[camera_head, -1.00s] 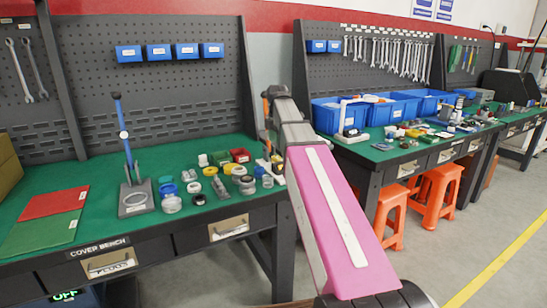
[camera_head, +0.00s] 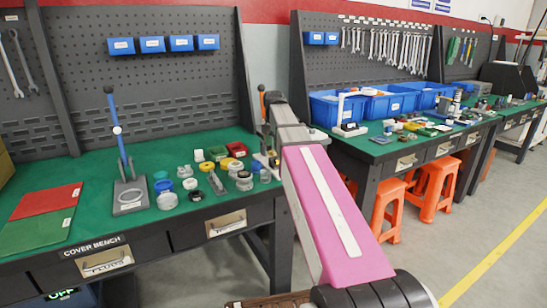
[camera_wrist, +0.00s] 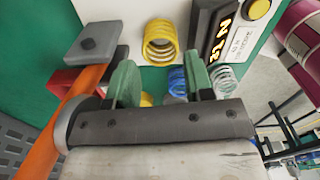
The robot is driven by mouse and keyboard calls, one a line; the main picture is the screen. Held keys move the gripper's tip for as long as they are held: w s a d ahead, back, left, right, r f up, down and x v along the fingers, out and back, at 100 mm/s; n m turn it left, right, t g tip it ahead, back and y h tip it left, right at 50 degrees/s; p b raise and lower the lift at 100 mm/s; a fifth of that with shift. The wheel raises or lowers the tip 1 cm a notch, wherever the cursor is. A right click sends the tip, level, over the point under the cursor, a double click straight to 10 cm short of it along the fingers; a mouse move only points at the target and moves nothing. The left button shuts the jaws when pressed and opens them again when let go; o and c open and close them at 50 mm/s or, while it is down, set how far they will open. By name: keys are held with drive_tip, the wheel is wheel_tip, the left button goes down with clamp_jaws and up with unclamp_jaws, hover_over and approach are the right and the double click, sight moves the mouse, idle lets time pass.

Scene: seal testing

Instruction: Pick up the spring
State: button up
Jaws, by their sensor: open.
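The blue spring is partly hidden by the right finger; the pale one is just right of that finger. The green fingers are apart, and I see nothing held between them. In the head view I cannot make out the springs; my pink arm covers part of the scene.
A dark device with a lit display (camera_wrist: 222,32) stands right of the yellow spring. An orange bar (camera_wrist: 75,112) and grey block (camera_wrist: 100,40) are close on the left. The green cover bench (camera_head: 90,178) holds a stand (camera_head: 131,196) and several small parts.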

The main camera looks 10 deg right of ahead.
sight(274, 152)
wheel_tip(274, 152, down, 4)
drive_tip(key=shift+f, duration=0.1)
drive_tip(key=c, duration=0.6)
drive_tip(key=shift+c, duration=0.2)
